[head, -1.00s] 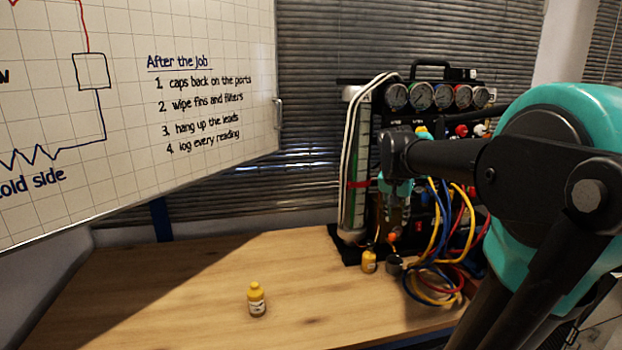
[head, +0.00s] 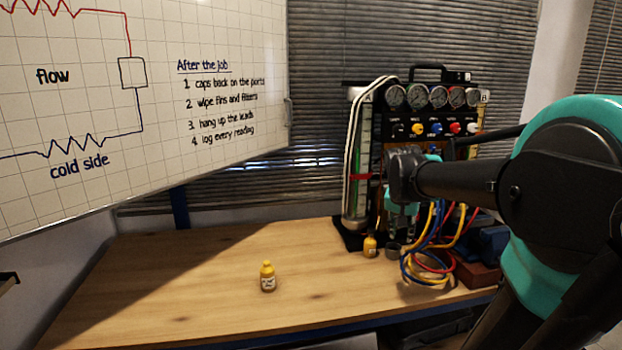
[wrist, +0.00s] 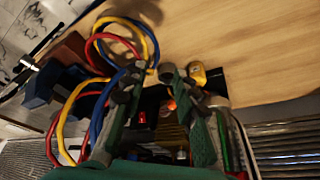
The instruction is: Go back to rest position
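My gripper (wrist: 151,74) shows in the wrist view with its two fingers apart and nothing between the tips. Behind the gap I see the dark gauge rig (wrist: 155,125) and its hoses. In the head view the teal gripper (head: 401,210) hangs below my wrist, in front of the rig (head: 440,110); its fingertips are not clear there. A yellow bottle (head: 370,246) stands at the rig's foot, and a yellow item also shows in the wrist view (wrist: 197,73).
Looped coloured hoses (head: 430,255) lie right of my gripper, near a red-brown block (head: 478,274). A whiteboard (head: 100,150) hangs at the left.

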